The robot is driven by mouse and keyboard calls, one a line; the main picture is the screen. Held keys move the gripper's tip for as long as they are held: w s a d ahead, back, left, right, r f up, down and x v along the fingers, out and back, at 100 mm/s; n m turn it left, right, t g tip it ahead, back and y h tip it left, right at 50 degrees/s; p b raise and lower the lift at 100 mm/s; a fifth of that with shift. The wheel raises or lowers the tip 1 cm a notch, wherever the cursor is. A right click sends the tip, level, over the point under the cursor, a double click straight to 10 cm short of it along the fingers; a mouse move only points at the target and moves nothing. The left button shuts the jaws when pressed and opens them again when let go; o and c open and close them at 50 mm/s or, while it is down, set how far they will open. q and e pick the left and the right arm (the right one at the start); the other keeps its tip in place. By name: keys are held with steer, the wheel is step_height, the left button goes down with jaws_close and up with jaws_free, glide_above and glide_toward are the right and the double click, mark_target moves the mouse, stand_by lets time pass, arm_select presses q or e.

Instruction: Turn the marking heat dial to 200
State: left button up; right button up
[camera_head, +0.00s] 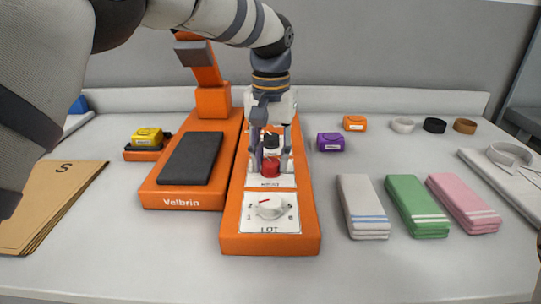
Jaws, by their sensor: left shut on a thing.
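The orange marking machine (231,243) has a long control panel with dials in a column. My left gripper (271,165) comes down from above over the upper panel. Its fingers stand on either side of a red dial (270,168) and are shut on it. A dark part shows just behind the red dial, between the fingers. The label below the red dial is too small to read surely, and its scale is mostly hidden by the fingers. My right gripper is not in view.
A dark press pad (191,158) on the orange Velbrin base stands left of the panel. A yellow tape block (147,137) and brown envelopes (55,205) lie further left. Purple tape (330,142) and folded grey (362,205), green (416,205) and pink (462,202) cloths lie right. The front table is clear.

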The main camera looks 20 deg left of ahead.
mark_target(271, 162)
arm_select(q)
steer(key=m, duration=0.6)
steer(key=shift+f, duration=0.1)
steer(key=m, duration=0.5)
steer(key=shift+m, duration=0.4)
stand_by(0.3)
steer(key=o, duration=1.2)
step_height(271, 162, up, 12)
steer(key=shift+r, duration=0.1)
